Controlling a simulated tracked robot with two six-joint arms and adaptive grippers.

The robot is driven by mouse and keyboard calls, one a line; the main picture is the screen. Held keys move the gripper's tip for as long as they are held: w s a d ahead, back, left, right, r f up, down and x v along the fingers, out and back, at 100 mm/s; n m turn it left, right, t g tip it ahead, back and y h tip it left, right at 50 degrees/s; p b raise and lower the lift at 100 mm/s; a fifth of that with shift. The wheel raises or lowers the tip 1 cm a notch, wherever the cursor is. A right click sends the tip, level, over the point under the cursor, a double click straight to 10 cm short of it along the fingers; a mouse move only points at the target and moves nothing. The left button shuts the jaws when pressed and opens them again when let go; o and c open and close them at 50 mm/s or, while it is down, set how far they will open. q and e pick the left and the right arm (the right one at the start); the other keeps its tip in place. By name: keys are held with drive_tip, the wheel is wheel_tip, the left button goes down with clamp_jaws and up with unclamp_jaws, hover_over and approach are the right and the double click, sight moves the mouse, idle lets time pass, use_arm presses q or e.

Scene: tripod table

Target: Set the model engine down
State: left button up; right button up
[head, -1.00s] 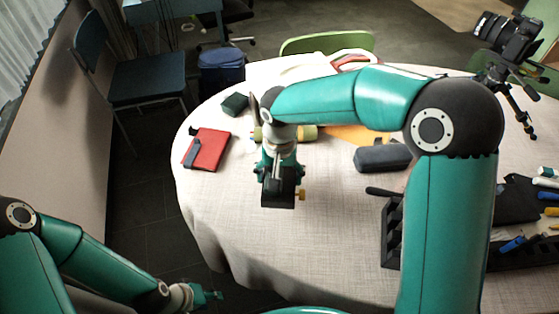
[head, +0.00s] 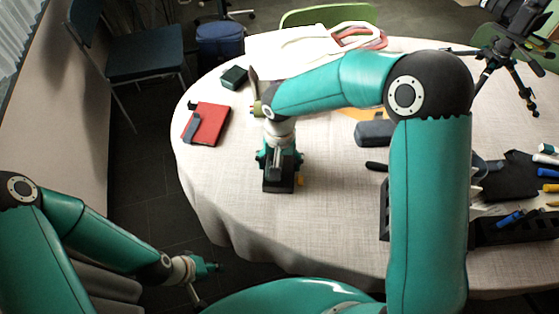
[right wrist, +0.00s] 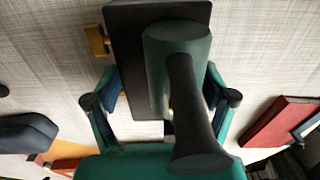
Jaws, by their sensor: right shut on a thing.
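The model engine (head: 278,186) has a dark block-like base, with a small brass part at one side. In the right wrist view its flat black base (right wrist: 130,75) and green cylinder show up close. My right gripper (head: 278,157) is shut on it, with a finger on each side in the right wrist view (right wrist: 160,100). The engine is upright at the near left part of the table; I cannot tell whether its base touches the cloth. My left gripper (head: 207,267) is off the table at the lower left, and its jaws are too small to read.
The table (head: 225,185) has bare cloth around the engine. A red notebook (head: 210,123) and a dark green box (head: 234,77) lie to its left and behind. A dark case (head: 375,133), a black rack (head: 510,231) and a camera tripod (head: 500,75) are to the right.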

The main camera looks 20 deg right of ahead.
drive_tip(key=o, duration=1.7)
